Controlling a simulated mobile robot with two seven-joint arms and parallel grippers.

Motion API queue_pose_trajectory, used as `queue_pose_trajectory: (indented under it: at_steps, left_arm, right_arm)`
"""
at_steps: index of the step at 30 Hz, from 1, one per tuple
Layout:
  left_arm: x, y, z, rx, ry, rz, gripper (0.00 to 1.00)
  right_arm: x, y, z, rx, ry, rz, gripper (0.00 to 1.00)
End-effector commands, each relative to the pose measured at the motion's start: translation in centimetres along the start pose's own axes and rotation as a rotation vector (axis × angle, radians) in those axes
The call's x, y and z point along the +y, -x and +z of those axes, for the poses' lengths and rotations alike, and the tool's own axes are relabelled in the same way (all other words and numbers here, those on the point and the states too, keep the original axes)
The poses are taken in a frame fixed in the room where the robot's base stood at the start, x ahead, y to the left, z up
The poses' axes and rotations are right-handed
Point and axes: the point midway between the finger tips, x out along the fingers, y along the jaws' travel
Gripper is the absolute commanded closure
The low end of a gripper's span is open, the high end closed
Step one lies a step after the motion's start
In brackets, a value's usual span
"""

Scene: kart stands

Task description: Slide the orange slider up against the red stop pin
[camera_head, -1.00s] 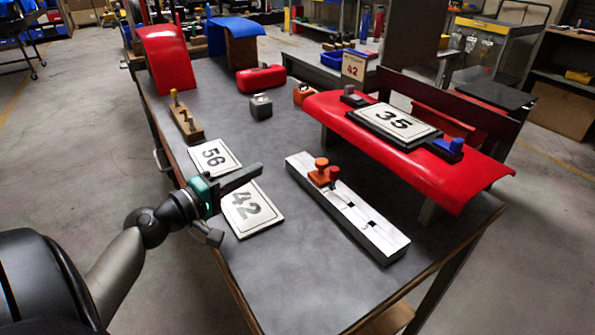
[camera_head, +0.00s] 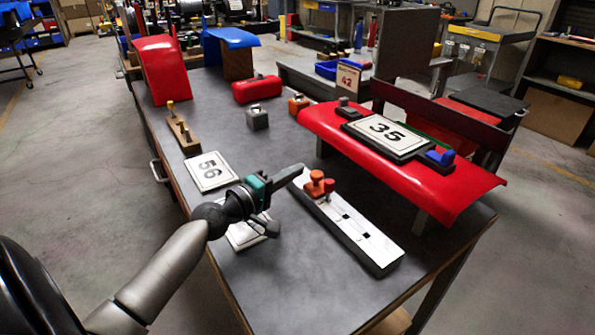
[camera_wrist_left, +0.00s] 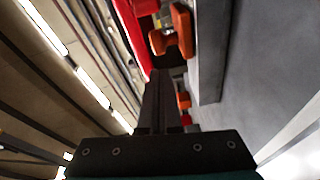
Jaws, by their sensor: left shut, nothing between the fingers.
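The orange slider (camera_head: 316,184) sits near the far left end of a long white-topped rail (camera_head: 362,238). The red stop pin (camera_head: 329,185) stands close beside it on the right; I cannot tell whether they touch. My left gripper (camera_head: 299,169) is shut and empty, its fingertips near the far end of the rail, just left of the slider. Its shut fingers (camera_wrist_left: 160,95) also show in the left wrist view, with orange and red pieces beyond and beside them; I cannot tell which is the slider. My right gripper is not in view.
Grey block (camera_head: 257,119) and orange block (camera_head: 298,104) stand behind.

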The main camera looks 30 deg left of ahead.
Motion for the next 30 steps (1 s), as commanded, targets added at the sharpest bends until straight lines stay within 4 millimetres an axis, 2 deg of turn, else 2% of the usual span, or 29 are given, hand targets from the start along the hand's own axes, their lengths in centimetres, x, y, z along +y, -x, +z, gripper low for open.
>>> queue_pose_trajectory:
  at_steps: [6, 19, 30]
  left_arm:
    - [0.1, -0.2, 0.9, 0.001, 0.002, 0.002, 1.0]
    - [0.1, -0.2, 1.1, 0.0, 0.001, 0.001, 1.0]
    - [0.1, -0.3, 2.4, 0.0, 0.0, 0.002, 1.0]
  right_arm:
    - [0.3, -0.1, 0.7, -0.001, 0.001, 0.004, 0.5]
    - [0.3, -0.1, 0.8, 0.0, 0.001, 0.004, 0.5]
    - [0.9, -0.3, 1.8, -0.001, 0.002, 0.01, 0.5]
